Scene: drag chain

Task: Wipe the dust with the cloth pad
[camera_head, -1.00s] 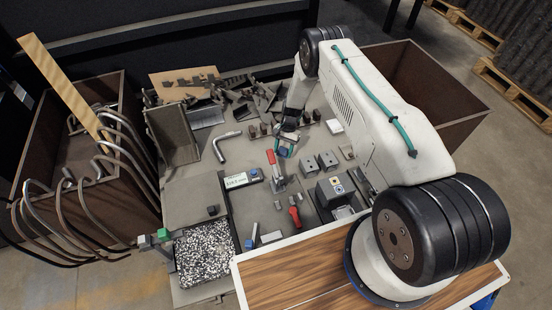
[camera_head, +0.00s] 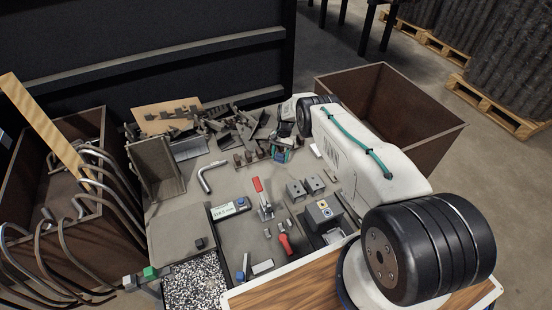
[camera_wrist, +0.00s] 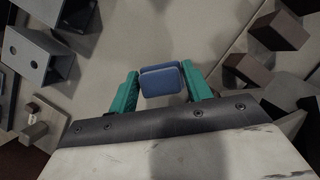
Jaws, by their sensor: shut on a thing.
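My gripper (camera_head: 281,156) reaches over the far part of the work table, beside a row of small dark brown blocks. In the wrist view its teal fingers (camera_wrist: 160,90) are shut on a blue cloth pad (camera_wrist: 162,79) with rounded edges. In the head view the pad is mostly hidden by the gripper. I cannot tell whether the pad touches the table (camera_head: 225,185). The table top is dull grey-brown; I cannot make out a distinct dust patch. A light seam or edge runs across the surface near the pad in the wrist view.
Brown blocks (camera_wrist: 279,29) lie right of the pad, and grey drilled blocks (camera_wrist: 35,52) lie left. A scrap heap (camera_head: 225,125) lies behind. A red-handled clamp (camera_head: 262,200), a bent pipe (camera_head: 207,177) and a bin of chips (camera_head: 195,285) are nearer. Bare table lies around the pipe.

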